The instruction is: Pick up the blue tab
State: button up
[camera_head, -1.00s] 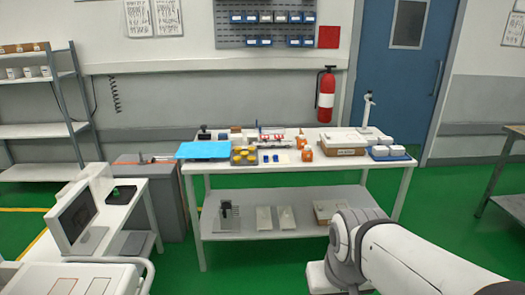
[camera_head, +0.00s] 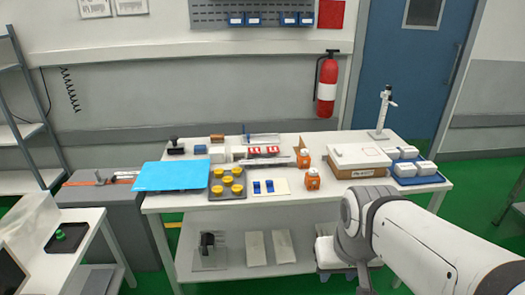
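Two small blue tabs, a left one (camera_head: 257,187) and a right one (camera_head: 269,186), stand side by side near the front edge of the white table (camera_head: 370,192). They appear to be on a small white card (camera_head: 282,186). They are too small to make out in detail. My arm reaches in from the lower right, in front of the table. My gripper cannot be made out in this view.
A dark tray with several yellow round pieces (camera_head: 228,175) and a blue sheet (camera_head: 172,176) lie left of the tabs. Orange blocks (camera_head: 312,179), a white-topped box (camera_head: 357,157) and a blue tray of white containers (camera_head: 418,180) stand to the right. A lower shelf (camera_head: 220,240) is below.

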aim_at(269, 183)
jog(key=u, duration=0.25)
jog(key=i, duration=1.15)
jog(key=u, duration=0.45)
